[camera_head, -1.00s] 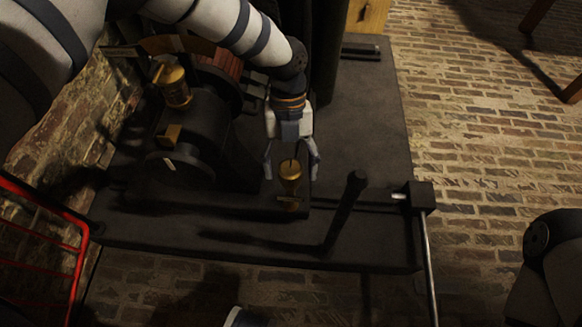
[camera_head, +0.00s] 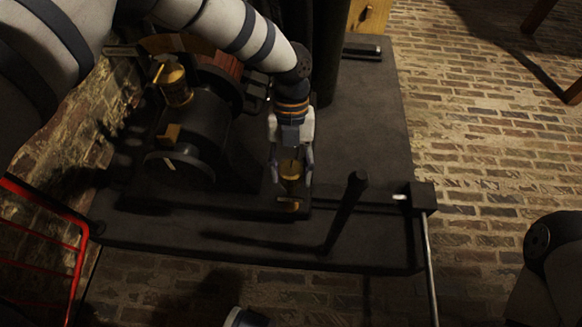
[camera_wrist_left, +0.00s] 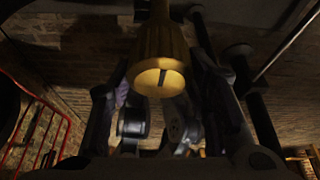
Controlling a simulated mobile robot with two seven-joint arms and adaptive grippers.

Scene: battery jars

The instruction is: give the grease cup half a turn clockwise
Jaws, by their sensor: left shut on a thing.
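The brass grease cup (camera_head: 290,168) stands on the dark machine base, near its front edge in the head view. My left gripper (camera_head: 291,178) comes down over it from behind, with a finger on each side, and is shut on it. In the left wrist view the cup (camera_wrist_left: 163,62) is large and ribbed, with a dark slot mark on its round end. The fingers (camera_wrist_left: 165,110) flank it there. My right gripper does not show.
A dark upright lever (camera_head: 346,212) stands just right of the cup. A second brass cup (camera_head: 174,84) sits on the machine at the left. A red rail frame (camera_head: 80,250) is at the left edge. Brick floor (camera_head: 480,150) lies open at the right.

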